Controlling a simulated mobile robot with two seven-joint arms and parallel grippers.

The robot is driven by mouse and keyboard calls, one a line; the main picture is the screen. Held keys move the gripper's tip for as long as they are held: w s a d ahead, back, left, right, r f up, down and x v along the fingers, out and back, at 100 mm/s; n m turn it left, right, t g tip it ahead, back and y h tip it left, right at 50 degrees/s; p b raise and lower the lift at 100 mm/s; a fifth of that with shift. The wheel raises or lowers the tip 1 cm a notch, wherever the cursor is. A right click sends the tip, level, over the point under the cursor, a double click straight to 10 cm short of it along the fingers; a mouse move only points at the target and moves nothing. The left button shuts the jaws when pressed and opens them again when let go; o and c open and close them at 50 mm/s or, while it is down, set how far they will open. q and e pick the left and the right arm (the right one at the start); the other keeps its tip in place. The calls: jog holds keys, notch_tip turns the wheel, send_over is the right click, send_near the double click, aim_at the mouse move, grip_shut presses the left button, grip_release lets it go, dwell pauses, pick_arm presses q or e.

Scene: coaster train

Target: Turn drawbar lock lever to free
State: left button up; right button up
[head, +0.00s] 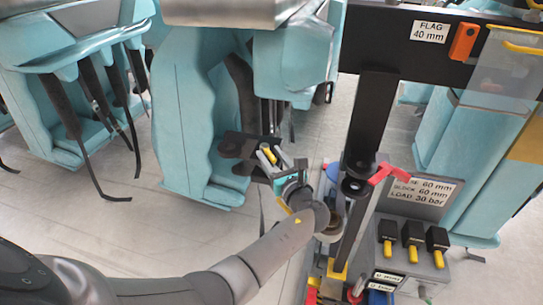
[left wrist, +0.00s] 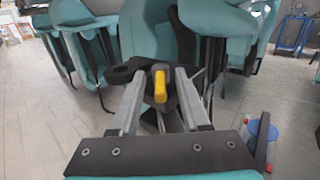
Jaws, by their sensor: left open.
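The drawbar lock lever has a yellow handle (head: 269,154) at the black drawbar piece (head: 236,146), in front of the teal coaster car. My right gripper is not in view.
A black post (head: 370,118) with a red lever (head: 388,172) stands just right of my left gripper. A grey box (head: 429,275) bears several black blocks with yellow handles. Teal cars (head: 195,110) stand behind. Open floor (head: 120,215) lies to the left.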

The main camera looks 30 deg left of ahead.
pick_arm(q)
jog(key=v, duration=1.5)
jog(key=shift+s, duration=0.1)
